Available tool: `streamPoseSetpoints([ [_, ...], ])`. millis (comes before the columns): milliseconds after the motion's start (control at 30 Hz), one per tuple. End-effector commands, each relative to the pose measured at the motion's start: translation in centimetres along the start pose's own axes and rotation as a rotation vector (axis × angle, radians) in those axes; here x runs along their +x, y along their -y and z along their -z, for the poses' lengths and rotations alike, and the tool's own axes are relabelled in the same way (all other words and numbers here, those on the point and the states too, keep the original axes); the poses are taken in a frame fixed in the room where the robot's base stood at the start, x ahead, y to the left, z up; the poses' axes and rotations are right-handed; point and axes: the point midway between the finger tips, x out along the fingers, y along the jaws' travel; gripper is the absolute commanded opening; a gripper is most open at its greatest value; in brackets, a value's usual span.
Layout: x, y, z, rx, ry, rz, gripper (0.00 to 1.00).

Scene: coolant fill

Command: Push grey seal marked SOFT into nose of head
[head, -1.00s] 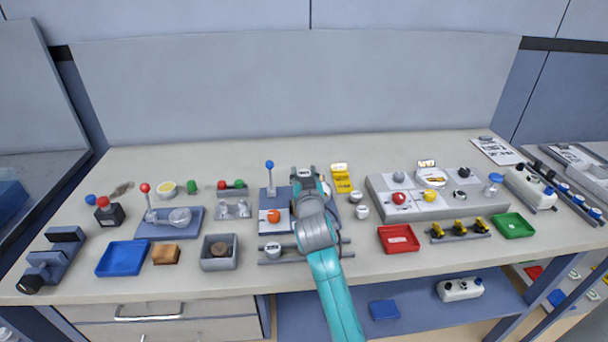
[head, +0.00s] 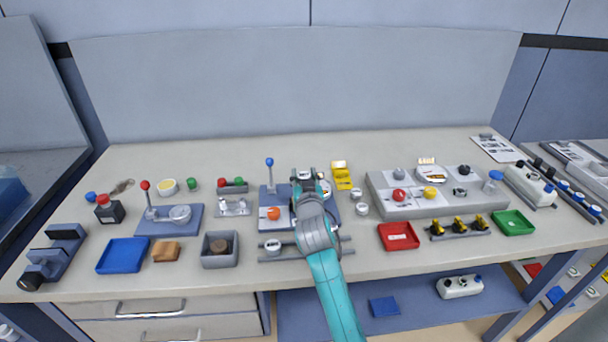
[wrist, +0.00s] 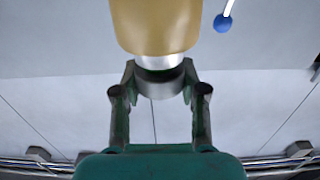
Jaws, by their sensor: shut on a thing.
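My gripper (wrist: 159,80) is shut on a dark grey round piece (wrist: 160,72), which I take to be the grey seal; no SOFT marking is readable. In the wrist view, a white and silver neck (wrist: 158,61) and a wide tan cylinder (wrist: 155,25) stand in line beyond the piece. The neck appears to meet the piece; how far one enters the other is hidden. I cannot tell for sure whether this is the head's nose. In the head view, my gripper (head: 306,181) is over the blue-grey plate (head: 340,217) at the middle of the bench, and my arm hides its contact.
A blue-knobbed lever (head: 269,163) rises left of my gripper; its knob shows in the wrist view (wrist: 223,23). An orange knob (head: 273,213) and a white round part (head: 273,246) are close by. A yellow stand (head: 341,176) is right. Bench space behind is clear.

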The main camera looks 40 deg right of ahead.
Motion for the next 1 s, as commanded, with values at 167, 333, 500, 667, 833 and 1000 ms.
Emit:
streamPoseSetpoints([
  [167,0.0,0.0,-0.4,0.000,0.000,0.000,0.13],
  [333,0.0,0.0,-0.8,-0.001,0.000,0.001,0.13],
  [500,0.0,0.0,-0.9,0.000,0.001,0.001,0.59],
  [667,0.0,0.0,-0.9,0.000,0.000,0.001,0.71],
  [833,0.0,0.0,-0.9,0.000,0.000,0.001,0.71],
  [1000,0.0,0.0,0.2,0.001,-0.003,0.000,0.71],
])
